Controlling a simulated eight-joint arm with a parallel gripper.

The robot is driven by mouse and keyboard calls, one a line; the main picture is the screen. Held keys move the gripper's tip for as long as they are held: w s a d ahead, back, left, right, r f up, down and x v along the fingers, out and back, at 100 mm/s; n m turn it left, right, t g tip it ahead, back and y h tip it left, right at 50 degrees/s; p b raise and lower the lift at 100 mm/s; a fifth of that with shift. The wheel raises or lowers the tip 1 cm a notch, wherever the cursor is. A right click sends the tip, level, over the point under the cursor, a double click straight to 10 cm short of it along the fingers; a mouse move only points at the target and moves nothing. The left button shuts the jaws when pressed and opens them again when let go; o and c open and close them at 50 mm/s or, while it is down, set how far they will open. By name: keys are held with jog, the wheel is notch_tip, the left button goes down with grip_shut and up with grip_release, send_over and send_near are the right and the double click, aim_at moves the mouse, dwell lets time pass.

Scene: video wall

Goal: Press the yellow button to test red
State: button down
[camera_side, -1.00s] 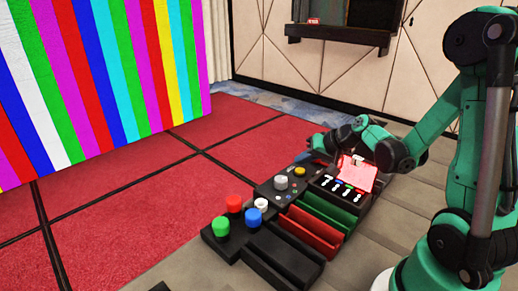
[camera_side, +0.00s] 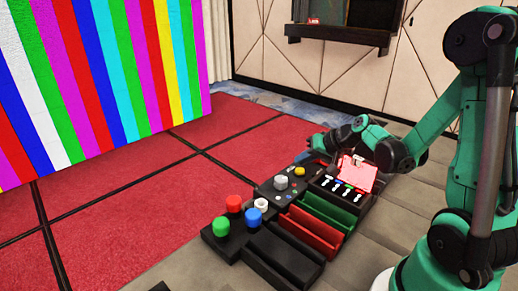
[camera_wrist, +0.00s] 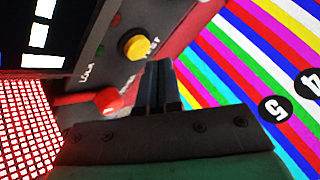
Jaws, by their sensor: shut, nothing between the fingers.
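The yellow button (camera_side: 300,171) sits on the far part of the black control panel in the side view. In the wrist view the yellow button (camera_wrist: 136,46) is a round knob on a dark panel face, just beyond and left of my fingertips. My gripper (camera_wrist: 160,72) is shut and empty, its fingers close to the button with no clear contact. In the side view my gripper (camera_side: 316,146) is just above and behind the yellow button, its fingertips hard to make out. A red knob (camera_wrist: 108,101) lies below the button in the wrist view.
Red, green, blue and white buttons line the panel's near end, with a grey knob (camera_side: 281,182) midway. Red (camera_side: 314,234) and green trays lie beside them. A lit pink screen (camera_side: 357,176) stands close by. The video wall (camera_side: 100,80) shows coloured stripes.

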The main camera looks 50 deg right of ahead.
aim_at(303, 172)
jog(key=shift+f, duration=0.2)
dwell(0.4)
jog(key=shift+f, duration=0.25)
jog(key=shift+f, duration=0.45)
dwell(0.6)
jog(key=shift+r, duration=0.9)
jog(key=shift+r, duration=0.1)
jog(key=shift+r, duration=2.4)
